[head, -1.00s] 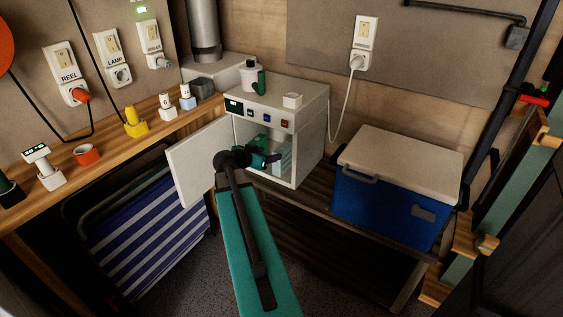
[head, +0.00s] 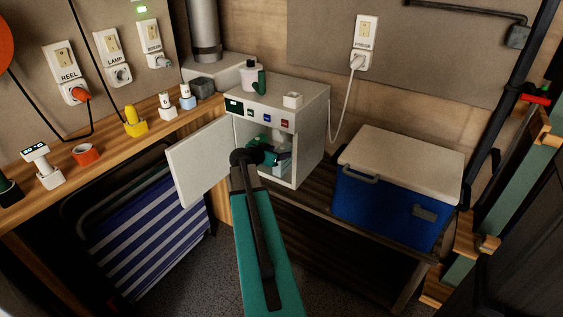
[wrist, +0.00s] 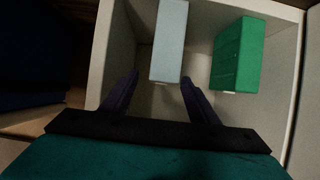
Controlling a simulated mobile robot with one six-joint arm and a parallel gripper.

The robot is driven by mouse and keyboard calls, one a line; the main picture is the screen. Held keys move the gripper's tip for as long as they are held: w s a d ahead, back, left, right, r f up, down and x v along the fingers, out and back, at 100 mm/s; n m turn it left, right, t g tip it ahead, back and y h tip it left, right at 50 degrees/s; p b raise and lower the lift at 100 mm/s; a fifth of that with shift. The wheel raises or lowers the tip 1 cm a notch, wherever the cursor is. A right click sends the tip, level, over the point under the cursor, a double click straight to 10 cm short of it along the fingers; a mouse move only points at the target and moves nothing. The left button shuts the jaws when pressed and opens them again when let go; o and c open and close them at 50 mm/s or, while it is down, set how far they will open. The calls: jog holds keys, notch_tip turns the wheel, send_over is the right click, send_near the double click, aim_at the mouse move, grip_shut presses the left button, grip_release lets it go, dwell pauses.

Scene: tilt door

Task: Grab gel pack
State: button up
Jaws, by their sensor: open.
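My gripper (head: 282,157) is at the open front of the small white fridge (head: 314,125). In the wrist view my gripper (wrist: 160,77) has its two dark fingers apart, with nothing held between them. A pale blue-grey slab (wrist: 170,40) stands inside the fridge, straight ahead of the gap between the fingers. It looks like a gel pack, but no label shows. A green block (wrist: 238,55) stands to its right, apart from it, beyond the right finger. In the head view my gripper hides much of the fridge's inside.
The fridge door (head: 201,162) hangs open to the left. A blue cooler (head: 385,205) with a pale lid sits to the right on the bench.

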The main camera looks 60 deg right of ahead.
aim_at(283, 150)
jog(key=shift+d+f, duration=0.1)
jog(key=shift+w+b+x, duration=0.1)
jog(key=shift+b+x, duration=0.1)
jog(key=shift+x, duration=1.05)
jog(key=shift+w+b+x, duration=0.15)
jog(key=shift+x, duration=1.05)
grip_shut()
